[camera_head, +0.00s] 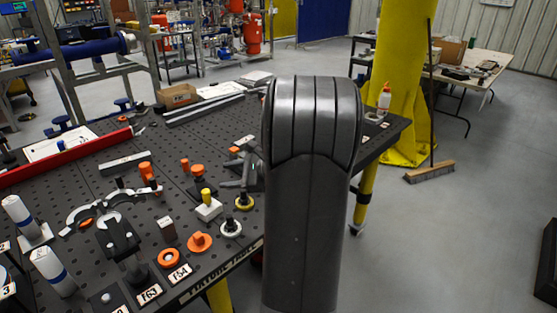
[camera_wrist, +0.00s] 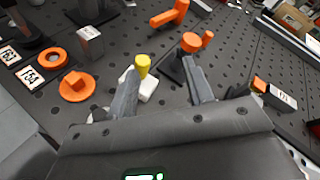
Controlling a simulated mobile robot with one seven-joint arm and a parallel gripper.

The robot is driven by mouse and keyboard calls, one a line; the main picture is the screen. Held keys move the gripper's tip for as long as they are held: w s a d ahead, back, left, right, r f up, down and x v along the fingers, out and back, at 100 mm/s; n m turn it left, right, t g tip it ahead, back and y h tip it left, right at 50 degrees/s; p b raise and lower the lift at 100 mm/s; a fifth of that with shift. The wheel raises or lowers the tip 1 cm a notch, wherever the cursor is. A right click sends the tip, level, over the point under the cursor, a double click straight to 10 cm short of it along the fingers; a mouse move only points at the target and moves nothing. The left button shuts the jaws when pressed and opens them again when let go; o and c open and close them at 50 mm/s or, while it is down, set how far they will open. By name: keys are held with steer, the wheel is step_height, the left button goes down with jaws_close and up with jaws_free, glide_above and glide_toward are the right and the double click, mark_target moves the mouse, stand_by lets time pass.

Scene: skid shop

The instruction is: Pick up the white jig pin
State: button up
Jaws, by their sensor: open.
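The white jig pin appears to be the small round white piece (camera_head: 231,227) with a darker middle, near the front edge of the fixture table (camera_head: 150,187) in the head view. In the wrist view only a pale bit beside the left finger may be it; the gripper body hides most of that spot. My gripper (camera_wrist: 163,88) is open, with nothing seen held between its fingers. A white block with a yellow knob (camera_wrist: 143,67) is just beyond the left fingertip; it also shows in the head view (camera_head: 209,208). My arm hides much of the table's right part.
Grey clamps (camera_head: 121,238) and white-blue cylinders (camera_head: 52,270) crowd the left. A yellow column (camera_head: 405,80) stands behind the table.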

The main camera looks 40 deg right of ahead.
steer(key=s+d+f+m+t+h, duration=0.2)
steer(key=d+f+m+h, duration=0.1)
steer(key=d, duration=0.6)
steer(key=s+d+f+m+t+h, duration=0.1)
steer(key=s+d+f+m+h, duration=0.2)
steer(key=d+m, duration=0.3)
steer(key=s+d+f+m+t+h, duration=0.2)
steer(key=d+f+m+h, duration=0.1)
steer(key=d, duration=0.9)
steer(key=shift+s+f+m+t+h, duration=0.15)
steer(key=shift+m+t+h, duration=0.15)
steer(key=shift+m, duration=0.4)
steer(key=shift+d+f, duration=0.1)
steer(key=shift+d, duration=0.1)
steer(key=w, duration=0.5)
steer(key=shift+d, duration=0.4)
steer(key=shift+w+d+f, duration=0.1)
steer(key=shift+w+d, duration=0.15)
steer(key=shift+w, duration=0.65)
steer(key=shift+w+d+f, duration=0.1)
steer(key=shift+w+d, duration=0.15)
steer(key=shift+w, duration=0.6)
steer(key=shift+w+d+f, duration=0.1)
steer(key=shift+w+d, duration=0.15)
steer(key=shift+w, duration=0.65)
jaws_close()
steer(key=shift+r, duration=0.1)
